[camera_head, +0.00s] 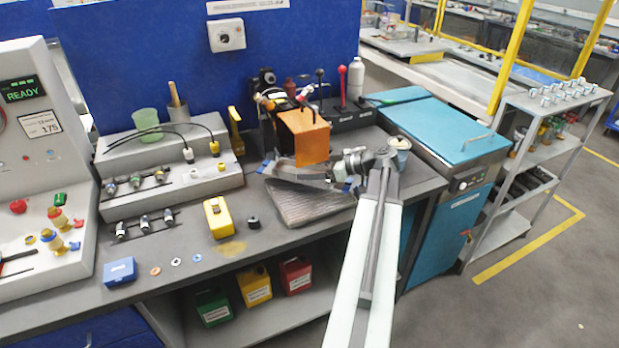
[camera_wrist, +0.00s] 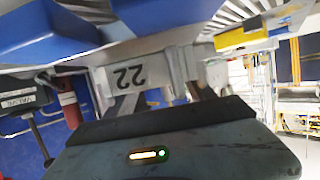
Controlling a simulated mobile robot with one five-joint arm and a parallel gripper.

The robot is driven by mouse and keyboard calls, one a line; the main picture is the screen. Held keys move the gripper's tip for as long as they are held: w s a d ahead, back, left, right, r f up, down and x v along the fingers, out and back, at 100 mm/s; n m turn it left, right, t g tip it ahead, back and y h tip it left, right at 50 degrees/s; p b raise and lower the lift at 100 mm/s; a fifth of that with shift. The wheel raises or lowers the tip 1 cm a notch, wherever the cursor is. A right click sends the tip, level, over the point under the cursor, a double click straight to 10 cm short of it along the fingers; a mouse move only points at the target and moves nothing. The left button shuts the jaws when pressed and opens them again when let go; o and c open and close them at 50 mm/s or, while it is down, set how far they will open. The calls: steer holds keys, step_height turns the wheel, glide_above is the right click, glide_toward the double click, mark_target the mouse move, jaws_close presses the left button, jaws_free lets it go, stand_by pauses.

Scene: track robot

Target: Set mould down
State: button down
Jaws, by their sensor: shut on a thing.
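My gripper (camera_head: 335,178) is at the end of my arm, over the right part of the workbench. In the wrist view it is shut on a grey metal piece marked 22 (camera_wrist: 135,76), which I take to be the mould. The number appears upside down. In the head view a flat grey piece (camera_head: 292,174) extends left from the gripper, above a grey ribbed mat (camera_head: 312,208). Whether it touches the mat cannot be told. Part of the held piece is hidden by the gripper.
An orange-brown block (camera_head: 304,138) stands just behind the gripper. A yellow block (camera_head: 218,217) and small black cylinder (camera_head: 253,222) lie left of the mat. A cup (camera_head: 400,150) stands right, near a teal-lidded machine (camera_head: 445,135). Bench front edge is close.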

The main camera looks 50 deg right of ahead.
step_height(320, 180, down, 3)
steer(key=shift+r+b, duration=0.1)
steer(key=shift+b, duration=0.9)
steer(key=shift+r, duration=0.1)
steer(key=c, duration=0.7)
jaws_free()
steer(key=shift+f, duration=0.2)
steer(key=shift+c, duration=0.2)
steer(key=o, duration=0.4)
